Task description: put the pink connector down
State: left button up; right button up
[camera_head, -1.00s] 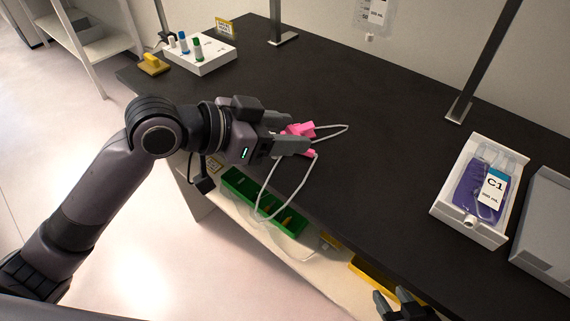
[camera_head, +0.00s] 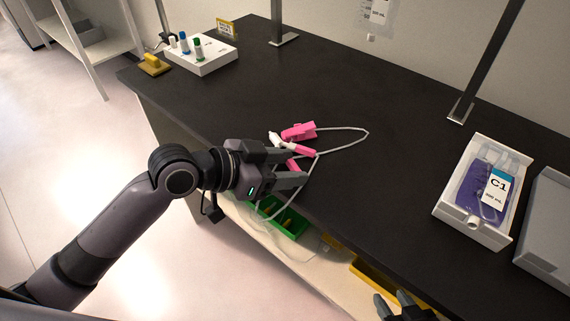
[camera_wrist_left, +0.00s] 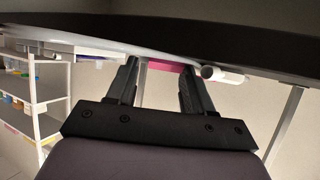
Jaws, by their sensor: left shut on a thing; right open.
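My left gripper (camera_head: 298,168) is at the table's front edge, shut on a pink connector (camera_head: 292,164) that is mostly hidden between its fingers. The left wrist view shows the pink piece (camera_wrist_left: 172,67) between the fingers (camera_wrist_left: 158,88), with a white tip (camera_wrist_left: 222,75) beyond the right finger. A pink piece with a white end (camera_head: 303,151) shows just behind the fingers; I cannot tell whether it joins the held piece. A pink clamp (camera_head: 299,131) lies farther back on the dark table (camera_head: 400,170). My right gripper (camera_head: 400,306) is open at the bottom edge, partly cut off.
Thin tubing (camera_head: 350,143) loops on the table and hangs over the front edge. A green bin (camera_head: 290,223) sits on the shelf below. A white tray (camera_head: 470,232) with bag C1 (camera_head: 490,185) stands right; a white tube rack (camera_head: 205,63) stands back left. The table's middle is clear.

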pick_arm(q)
jog(key=o, duration=0.8)
